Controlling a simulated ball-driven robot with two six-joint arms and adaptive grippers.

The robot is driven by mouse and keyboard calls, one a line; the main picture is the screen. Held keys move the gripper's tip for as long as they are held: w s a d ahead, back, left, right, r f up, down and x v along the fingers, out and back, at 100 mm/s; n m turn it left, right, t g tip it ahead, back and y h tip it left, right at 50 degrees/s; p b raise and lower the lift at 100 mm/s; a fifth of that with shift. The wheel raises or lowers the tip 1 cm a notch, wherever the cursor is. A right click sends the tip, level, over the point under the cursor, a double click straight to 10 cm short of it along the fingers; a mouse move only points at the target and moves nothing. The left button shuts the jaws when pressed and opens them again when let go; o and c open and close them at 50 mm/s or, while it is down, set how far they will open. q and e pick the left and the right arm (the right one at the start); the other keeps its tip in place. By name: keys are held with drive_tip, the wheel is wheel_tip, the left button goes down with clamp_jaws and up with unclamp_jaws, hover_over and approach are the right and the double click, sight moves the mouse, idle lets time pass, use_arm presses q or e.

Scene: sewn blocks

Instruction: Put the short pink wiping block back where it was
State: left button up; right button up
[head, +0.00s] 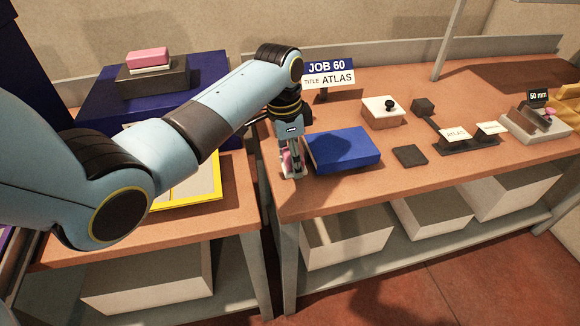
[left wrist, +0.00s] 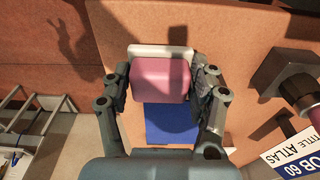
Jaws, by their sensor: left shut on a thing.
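A pink block with a white layer is between the fingers of my left gripper (head: 292,172), which is shut on it. In the left wrist view its pink face (left wrist: 160,80) and white edge (left wrist: 158,51) show between the fingers. In the head view only a small pink part (head: 286,159) shows; the fingers hide the rest. The gripper points down at the bench's left front corner, left of a blue block (head: 343,149). I cannot tell whether the held block touches the bench. Another pink and white block (head: 148,57) lies on a dark block at the back left.
The JOB 60 sign (head: 328,74) stands behind the gripper. A gap separates the two benches. The yellow-edged panel (head: 190,182) is under my arm.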

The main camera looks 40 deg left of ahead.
sight(289, 170)
use_arm(q)
drive_tip(key=shift+a+f, duration=0.4)
drive_tip(key=shift+a, duration=0.15)
wheel_tip(289, 170, down, 4)
drive_tip(key=shift+w+r, duration=0.1)
drive_tip(key=shift+r, duration=0.15)
drive_tip(key=shift+f, duration=0.15)
drive_tip(key=o, duration=0.8)
drive_tip(key=shift+f, duration=0.15)
drive_tip(key=o, duration=0.5)
use_arm(e)
drive_tip(key=shift+w, duration=1.15)
